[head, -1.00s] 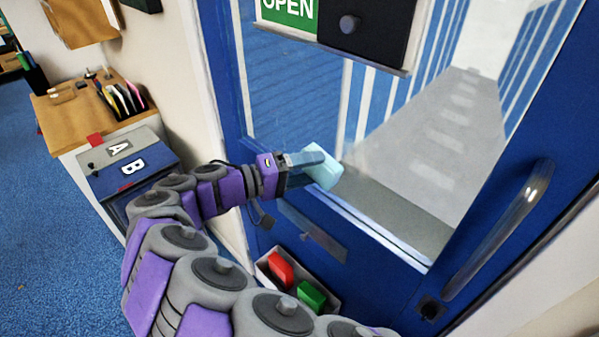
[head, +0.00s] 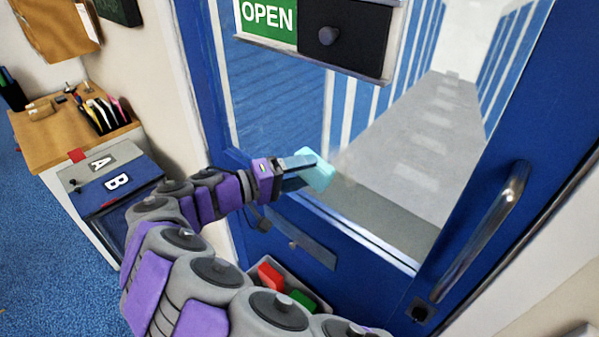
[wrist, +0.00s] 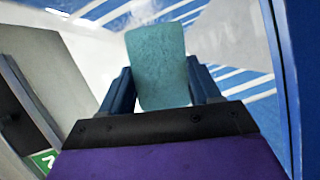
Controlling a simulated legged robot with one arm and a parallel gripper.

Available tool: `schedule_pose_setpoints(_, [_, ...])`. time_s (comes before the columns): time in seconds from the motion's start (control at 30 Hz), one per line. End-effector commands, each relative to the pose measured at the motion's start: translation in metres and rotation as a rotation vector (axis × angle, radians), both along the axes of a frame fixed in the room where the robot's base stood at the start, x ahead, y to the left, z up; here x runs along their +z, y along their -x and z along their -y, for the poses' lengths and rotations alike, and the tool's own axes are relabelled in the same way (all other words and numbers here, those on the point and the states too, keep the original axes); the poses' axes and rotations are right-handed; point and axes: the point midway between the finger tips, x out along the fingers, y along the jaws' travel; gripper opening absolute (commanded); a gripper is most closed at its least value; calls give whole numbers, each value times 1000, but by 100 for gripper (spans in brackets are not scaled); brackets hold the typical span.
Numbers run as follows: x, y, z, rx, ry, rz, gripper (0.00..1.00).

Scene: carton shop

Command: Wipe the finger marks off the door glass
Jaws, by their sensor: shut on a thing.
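The blue door (head: 350,265) has a large glass pane (head: 400,150) showing a walkway and blue-and-white stripes. A pale smear of marks (head: 345,162) shows on the lower glass, just right of my gripper. My gripper (head: 303,165) is shut on a light teal sponge-like block (head: 320,171) at the lower left part of the pane. In the wrist view the teal block (wrist: 158,65) sits between the two blue fingers, with the glass beyond it. I cannot tell whether the block touches the glass.
An OPEN sign (head: 268,17) with a dark knobbed box hangs on the upper glass. A metal door handle (head: 490,240) is at right. A bin with red (head: 271,277) and green blocks stands low by the door. A desk (head: 50,125) stands left.

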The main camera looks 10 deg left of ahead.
Motion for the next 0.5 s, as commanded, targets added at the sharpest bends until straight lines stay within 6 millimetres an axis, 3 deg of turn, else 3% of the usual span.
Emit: schedule_pose_setpoints(0.5, [0,-8,5,-1,0,0,38])
